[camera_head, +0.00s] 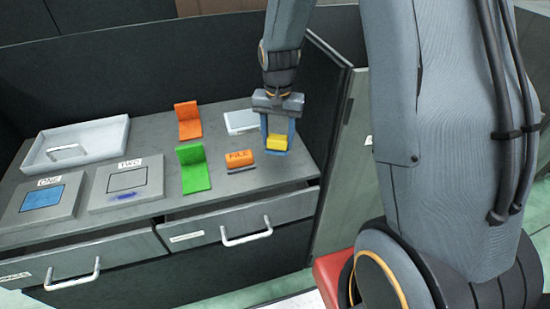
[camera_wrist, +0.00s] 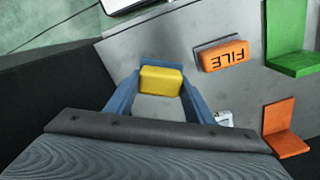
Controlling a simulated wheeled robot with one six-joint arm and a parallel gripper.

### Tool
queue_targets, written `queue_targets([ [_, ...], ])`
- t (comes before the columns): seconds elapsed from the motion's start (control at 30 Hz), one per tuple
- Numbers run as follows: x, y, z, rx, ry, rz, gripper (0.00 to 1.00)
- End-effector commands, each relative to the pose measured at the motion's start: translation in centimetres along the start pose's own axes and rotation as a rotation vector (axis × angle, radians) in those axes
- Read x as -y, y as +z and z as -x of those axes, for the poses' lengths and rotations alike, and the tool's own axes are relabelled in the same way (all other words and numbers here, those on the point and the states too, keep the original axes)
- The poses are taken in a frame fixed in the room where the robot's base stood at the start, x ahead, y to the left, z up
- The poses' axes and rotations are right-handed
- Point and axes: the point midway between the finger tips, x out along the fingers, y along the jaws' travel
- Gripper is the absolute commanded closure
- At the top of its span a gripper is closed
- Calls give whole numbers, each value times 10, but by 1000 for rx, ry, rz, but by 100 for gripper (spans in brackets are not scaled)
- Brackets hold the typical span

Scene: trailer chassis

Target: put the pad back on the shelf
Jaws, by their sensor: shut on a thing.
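My gripper (camera_head: 277,138) points down over the right part of the grey worktop (camera_head: 225,190). Its two blue fingers are shut on a yellow block-shaped pad (camera_head: 277,142). The wrist view shows the yellow pad (camera_wrist: 161,80) between the fingertips of my gripper (camera_wrist: 160,82). The pad is at or just above the worktop; I cannot tell if it touches. An orange block marked FILE (camera_head: 239,160) with a dark base lies just left of it. I cannot make out which surface is the shelf.
Green (camera_head: 195,170) and orange (camera_head: 188,121) L-shaped stands are left of my gripper. A pale flat box (camera_head: 240,121) lies behind. Plates ONE (camera_head: 75,201) and TWO (camera_head: 150,190) and a white tray (camera_head: 38,154) are farther left. A dark wall (camera_head: 120,80) rises behind; drawers (camera_head: 205,238) are below.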

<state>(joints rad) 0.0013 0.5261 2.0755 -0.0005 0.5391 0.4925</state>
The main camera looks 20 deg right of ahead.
Motion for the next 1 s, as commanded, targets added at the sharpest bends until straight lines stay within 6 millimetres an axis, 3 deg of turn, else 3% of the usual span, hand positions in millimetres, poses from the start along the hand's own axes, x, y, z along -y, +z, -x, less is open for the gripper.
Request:
queue_targets([
  [0.3, 4, -9, 33, -3, -3, -678, 73],
  [0.6, 2, -11, 52, 0, -1, -1042, 73],
  [0.73, 1, -10, 42, 3, 4, -1078, 73],
  [1.0, 1, -9, 0, 3, 4, -1079, 73],
])
